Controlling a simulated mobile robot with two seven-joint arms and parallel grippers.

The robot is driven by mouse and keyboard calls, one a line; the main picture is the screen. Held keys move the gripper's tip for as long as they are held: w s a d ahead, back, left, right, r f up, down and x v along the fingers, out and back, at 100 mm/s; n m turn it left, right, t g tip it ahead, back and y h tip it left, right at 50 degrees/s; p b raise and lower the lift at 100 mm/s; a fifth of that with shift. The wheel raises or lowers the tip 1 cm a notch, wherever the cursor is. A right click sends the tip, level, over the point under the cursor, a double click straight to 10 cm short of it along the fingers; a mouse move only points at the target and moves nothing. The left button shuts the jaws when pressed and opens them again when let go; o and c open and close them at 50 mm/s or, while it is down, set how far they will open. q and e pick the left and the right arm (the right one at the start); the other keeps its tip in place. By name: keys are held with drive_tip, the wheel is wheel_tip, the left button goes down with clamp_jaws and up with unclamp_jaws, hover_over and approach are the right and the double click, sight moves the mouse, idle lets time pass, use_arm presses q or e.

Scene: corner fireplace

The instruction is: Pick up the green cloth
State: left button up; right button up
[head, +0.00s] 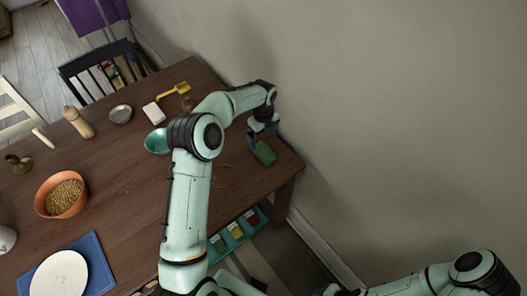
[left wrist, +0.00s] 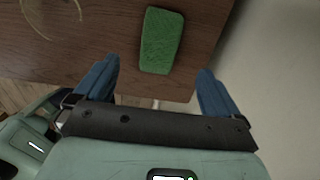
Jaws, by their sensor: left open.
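The green cloth (head: 264,153) lies folded as a small flat block on the wooden table (head: 118,180), near its right corner by the wall. In the left wrist view the green cloth (left wrist: 161,41) shows ahead of and between the two blue fingers. My left gripper (head: 261,137) is above the table at the cloth. Its fingers are open and empty, and the left wrist view shows the open left gripper (left wrist: 157,85) too. Whether the fingertips touch the cloth cannot be told. My right arm shows at the bottom right, but its gripper is not clearly visible.
The wall (head: 370,110) stands close beyond the cloth. A yellow scoop (head: 174,91), a white block (head: 153,112), a teal bowl (head: 156,141), a grey bowl (head: 120,114) and an orange bowl (head: 62,194) are on the table. A teal tray (head: 236,234) sits below the table's edge.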

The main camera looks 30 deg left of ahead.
sight(262, 148)
use_arm(q)
wheel_tip(262, 148, down, 3)
drive_tip(key=shift+w+r, duration=0.1)
drive_tip(key=shift+w, duration=0.05)
drive_tip(key=f, duration=0.5)
drive_tip(key=shift+a+f, duration=0.15)
drive_tip(key=shift+a, duration=0.15)
drive_tip(key=c, duration=1.1)
